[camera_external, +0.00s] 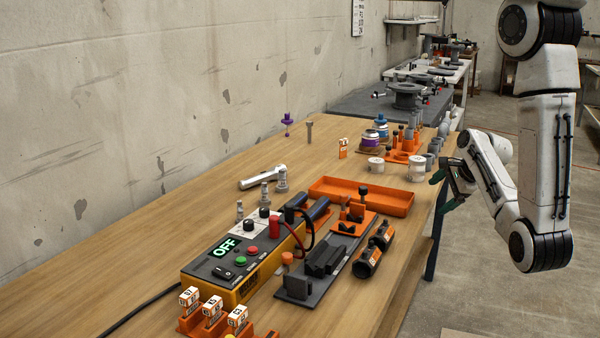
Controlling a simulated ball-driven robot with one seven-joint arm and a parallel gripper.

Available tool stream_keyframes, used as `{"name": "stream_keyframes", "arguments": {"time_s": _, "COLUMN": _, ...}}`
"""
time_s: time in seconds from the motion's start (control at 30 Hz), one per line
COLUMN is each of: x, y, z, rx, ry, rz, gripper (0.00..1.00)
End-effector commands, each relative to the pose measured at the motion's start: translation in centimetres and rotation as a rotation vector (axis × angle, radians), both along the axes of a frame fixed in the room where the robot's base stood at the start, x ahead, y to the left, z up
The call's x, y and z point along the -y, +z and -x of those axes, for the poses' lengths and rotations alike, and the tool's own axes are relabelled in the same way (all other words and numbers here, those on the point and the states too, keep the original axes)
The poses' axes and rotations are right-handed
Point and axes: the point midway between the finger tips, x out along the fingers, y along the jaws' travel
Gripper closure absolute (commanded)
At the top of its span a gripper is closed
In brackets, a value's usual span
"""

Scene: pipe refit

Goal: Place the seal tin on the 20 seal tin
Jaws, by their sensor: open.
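Two small white tins stand upright and apart near the right edge of the wooden table. The right tin (416,169) is closer to the table edge and bears a small mark. The print is too small to tell which is the 20 seal tin. My gripper (442,191) is open and empty, just right of the right tin at the table's right edge. Its dark fingers are apart and touch neither tin.
A control box (236,263) and a black clamp fixture (321,269) fill the front.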

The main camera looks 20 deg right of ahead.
Motion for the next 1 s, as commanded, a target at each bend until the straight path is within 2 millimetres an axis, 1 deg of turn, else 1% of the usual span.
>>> {"name": "stream_keyframes", "arguments": {"time_s": 0.1, "x": -1.1, "y": -1.3, "z": 2.7, "rx": -0.061, "ry": 0.272, "rz": 0.212, "gripper": 0.13}}
{"name": "stream_keyframes", "arguments": {"time_s": 0.3, "x": -2.2, "y": -2.4, "z": 6.8, "rx": -0.149, "ry": 0.72, "rz": 0.488, "gripper": 0.13}}
{"name": "stream_keyframes", "arguments": {"time_s": 0.5, "x": -2.8, "y": -2.7, "z": 10.7, "rx": -0.225, "ry": 1.14, "rz": 0.668, "gripper": 0.13}}
{"name": "stream_keyframes", "arguments": {"time_s": 0.6, "x": -2.9, "y": -2.6, "z": 12.1, "rx": -0.25, "ry": 1.307, "rz": 0.72, "gripper": 0.13}}
{"name": "stream_keyframes", "arguments": {"time_s": 0.7, "x": -3.0, "y": -2.6, "z": 13.1, "rx": -0.266, "ry": 1.417, "rz": 0.749, "gripper": 0.13}}
{"name": "stream_keyframes", "arguments": {"time_s": 0.8, "x": -3.0, "y": -2.5, "z": 13.5, "rx": -0.273, "ry": 1.468, "rz": 0.761, "gripper": 0.13}}
{"name": "stream_keyframes", "arguments": {"time_s": 1.0, "x": -3.0, "y": -2.5, "z": 13.5, "rx": -0.272, "ry": 1.476, "rz": 0.763, "gripper": 0.13}}
